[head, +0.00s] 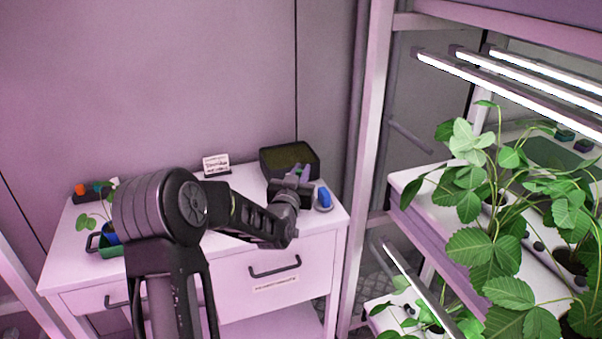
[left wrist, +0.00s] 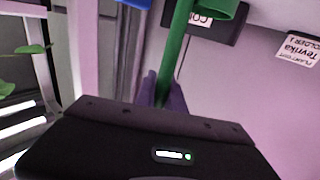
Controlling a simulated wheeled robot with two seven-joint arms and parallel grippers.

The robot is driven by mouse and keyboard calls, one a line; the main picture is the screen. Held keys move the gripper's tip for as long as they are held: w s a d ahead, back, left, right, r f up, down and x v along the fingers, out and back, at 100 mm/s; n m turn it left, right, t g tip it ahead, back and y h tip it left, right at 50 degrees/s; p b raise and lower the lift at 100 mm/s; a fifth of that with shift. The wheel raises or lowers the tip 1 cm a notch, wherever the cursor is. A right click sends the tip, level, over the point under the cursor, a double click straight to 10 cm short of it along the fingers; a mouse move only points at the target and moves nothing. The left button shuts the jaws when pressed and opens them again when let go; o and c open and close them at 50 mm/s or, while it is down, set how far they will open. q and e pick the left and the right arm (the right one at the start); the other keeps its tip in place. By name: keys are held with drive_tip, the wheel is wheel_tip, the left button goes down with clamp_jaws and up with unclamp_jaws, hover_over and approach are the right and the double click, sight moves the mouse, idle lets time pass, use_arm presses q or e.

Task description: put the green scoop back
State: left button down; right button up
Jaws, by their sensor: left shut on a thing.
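My left gripper (head: 303,172) is above the right part of the white cabinet top, in front of the black box. In the left wrist view, its fingers (left wrist: 164,92) are shut on the green scoop (left wrist: 177,50) by its straight handle. The scoop's wider rounded end (left wrist: 222,9) lies at the top edge of that view and is partly cut off. In the head view the scoop is mostly hidden by the gripper. The black box (head: 318,162) has a dark greenish fill and stands at the cabinet's back right. My right gripper is not in view.
A blue object (head: 324,196) on a small round base stands at the cabinet's right edge. A small white sign (head: 216,164) stands at the back. A plant rack (head: 405,180) rises at the right.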

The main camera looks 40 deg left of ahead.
use_arm(q)
drive_tip(key=shift+f, duration=0.35)
drive_tip(key=shift+f, duration=0.15)
drive_tip(key=c, duration=1.4)
unclamp_jaws()
drive_tip(key=shift+c, duration=0.2)
drive_tip(key=b+v, duration=0.3)
drive_tip(key=v, duration=0.9)
